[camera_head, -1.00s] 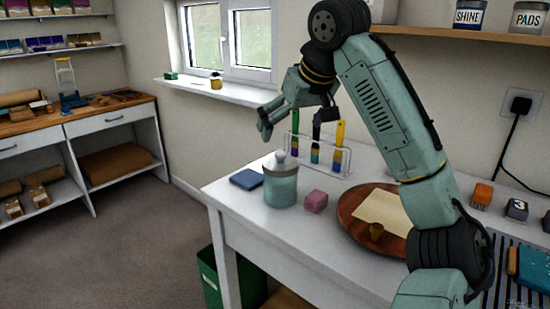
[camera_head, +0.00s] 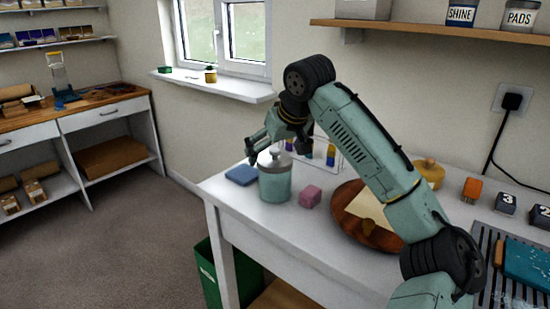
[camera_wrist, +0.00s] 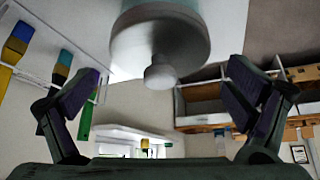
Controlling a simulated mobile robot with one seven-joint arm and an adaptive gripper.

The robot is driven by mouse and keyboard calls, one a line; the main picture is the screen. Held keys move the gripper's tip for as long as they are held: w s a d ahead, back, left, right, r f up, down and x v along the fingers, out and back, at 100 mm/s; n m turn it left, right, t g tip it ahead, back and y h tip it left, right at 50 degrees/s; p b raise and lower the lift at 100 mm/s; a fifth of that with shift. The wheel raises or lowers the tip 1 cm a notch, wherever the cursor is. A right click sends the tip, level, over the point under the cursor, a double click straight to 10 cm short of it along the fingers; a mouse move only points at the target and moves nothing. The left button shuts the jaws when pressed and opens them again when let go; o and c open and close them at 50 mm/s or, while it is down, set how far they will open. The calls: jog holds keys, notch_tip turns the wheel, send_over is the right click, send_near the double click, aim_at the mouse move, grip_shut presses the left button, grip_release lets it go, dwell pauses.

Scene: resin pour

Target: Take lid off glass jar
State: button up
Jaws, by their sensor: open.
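The glass jar (camera_head: 275,186) stands upright on the white table, pale green-blue. Its grey lid (camera_head: 274,160) with a round knob sits on top. In the wrist view the lid (camera_wrist: 160,40) and its knob (camera_wrist: 160,75) show large at the top middle, with part of the jar behind. My gripper (camera_head: 262,158) is at lid height by the jar in the head view. In the wrist view my gripper (camera_wrist: 165,100) is open, its dark fingers spread left and right, with the knob between their lines and nothing held. Contact with the lid cannot be told.
A blue block (camera_head: 241,175) lies left of the jar and a pink block (camera_head: 311,196) right of it. A rack of brushes (camera_head: 330,153) stands behind. A round wooden tray (camera_head: 365,232) with a pale sheet lies further right. A green bin (camera_head: 212,277) stands below.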

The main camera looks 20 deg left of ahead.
jog(key=shift+c, duration=0.3)
jog(key=c, duration=0.9)
jog(key=shift+d, duration=0.1)
jog(key=c, duration=0.9)
